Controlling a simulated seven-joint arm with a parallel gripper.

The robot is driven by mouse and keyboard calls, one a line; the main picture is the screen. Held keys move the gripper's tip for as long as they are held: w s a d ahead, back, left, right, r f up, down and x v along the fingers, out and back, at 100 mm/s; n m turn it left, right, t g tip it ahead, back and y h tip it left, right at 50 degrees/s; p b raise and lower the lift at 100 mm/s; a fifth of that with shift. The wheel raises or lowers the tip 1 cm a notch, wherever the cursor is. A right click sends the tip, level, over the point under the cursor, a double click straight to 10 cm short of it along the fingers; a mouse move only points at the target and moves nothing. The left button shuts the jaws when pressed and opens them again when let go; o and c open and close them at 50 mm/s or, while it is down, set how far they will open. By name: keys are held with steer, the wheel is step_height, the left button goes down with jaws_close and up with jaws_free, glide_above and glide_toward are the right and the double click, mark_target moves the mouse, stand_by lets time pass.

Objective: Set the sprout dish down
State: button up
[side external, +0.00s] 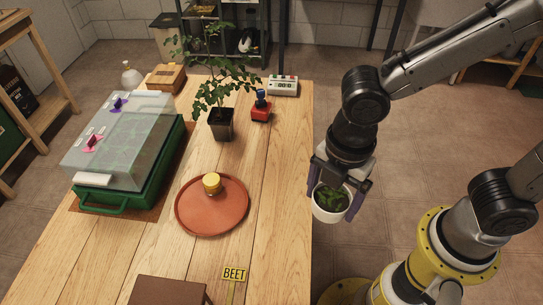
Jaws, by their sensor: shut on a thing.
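The sprout dish (330,208) is a small round white dish with green leaves in it. My gripper (338,197) is shut on it, with purple-tinted fingers on either side of its rim. It hangs just beyond the right edge of the wooden table (255,235), over the floor side near my base. The dish looks roughly upright. How high it is above the table level I cannot tell from this view.
A terracotta saucer (190,217) with a yellow knob-like piece (212,183) lies mid-table. A green tray with clear lid (130,140) stands left, a potted plant (221,124) and red joystick box (261,109) behind. A BEET sign (234,274) and brown box (165,291) are in front.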

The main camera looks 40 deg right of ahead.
steer(key=w+d, duration=0.4)
steer(key=w, duration=0.5)
steer(key=m, duration=0.2)
glide_above(269, 155)
steer(key=f, duration=1)
steer(key=shift+s, duration=0.4)
steer(key=shift+w+f, duration=0.5)
steer(key=shift+f, duration=1.6)
steer(key=shift+f, duration=0.15)
steer(key=o, duration=1.2)
steer(key=shift+c, duration=0.2)
